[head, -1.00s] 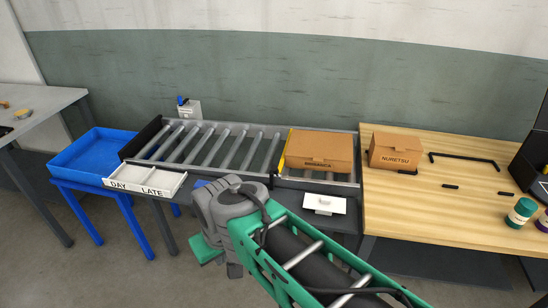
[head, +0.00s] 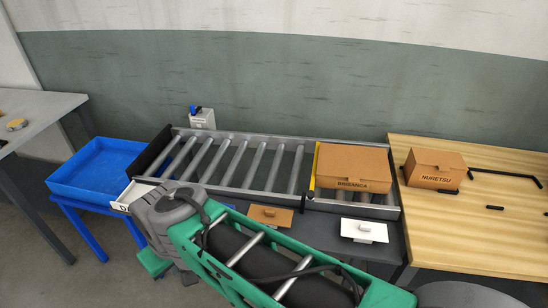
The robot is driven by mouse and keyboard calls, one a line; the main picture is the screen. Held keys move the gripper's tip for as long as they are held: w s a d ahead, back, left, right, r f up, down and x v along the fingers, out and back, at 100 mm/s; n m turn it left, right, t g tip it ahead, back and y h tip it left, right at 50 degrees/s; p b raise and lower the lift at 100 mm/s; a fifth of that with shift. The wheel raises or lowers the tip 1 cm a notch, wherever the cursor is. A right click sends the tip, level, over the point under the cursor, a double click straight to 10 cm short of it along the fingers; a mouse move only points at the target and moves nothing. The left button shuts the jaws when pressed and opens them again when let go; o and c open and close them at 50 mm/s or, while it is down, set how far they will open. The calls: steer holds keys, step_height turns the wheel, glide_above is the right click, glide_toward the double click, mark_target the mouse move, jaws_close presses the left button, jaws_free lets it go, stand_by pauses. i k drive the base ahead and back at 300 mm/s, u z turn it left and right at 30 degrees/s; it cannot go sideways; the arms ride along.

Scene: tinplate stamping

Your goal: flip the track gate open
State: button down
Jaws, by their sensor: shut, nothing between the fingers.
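The roller track (head: 232,196) runs along the wall. A yellow strip (head: 314,170) crosses it just left of the BRIGANCA cardboard box (head: 352,168) and looks like the track gate, upright and closed in front of the box. A black plate (head: 152,150) stands at the track's left end. My green and grey arm reaches from the lower right to the track's front left edge. I cannot make out my gripper's fingers; the arm's grey joint hides that area, along with part of the DAY/LATE tray (head: 122,204).
A blue tray (head: 62,184) stands left of the track. A switch box (head: 203,119) is behind it. A tan plate (head: 270,215) and a white plate (head: 364,231), both with handles, lie in front. The NURETSU box (head: 434,170) sits on the wooden table (head: 480,235).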

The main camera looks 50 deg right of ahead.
mark_target(311, 197)
steer(key=z, duration=0.15)
steer(key=i, duration=1.05)
steer(key=z, duration=0.4)
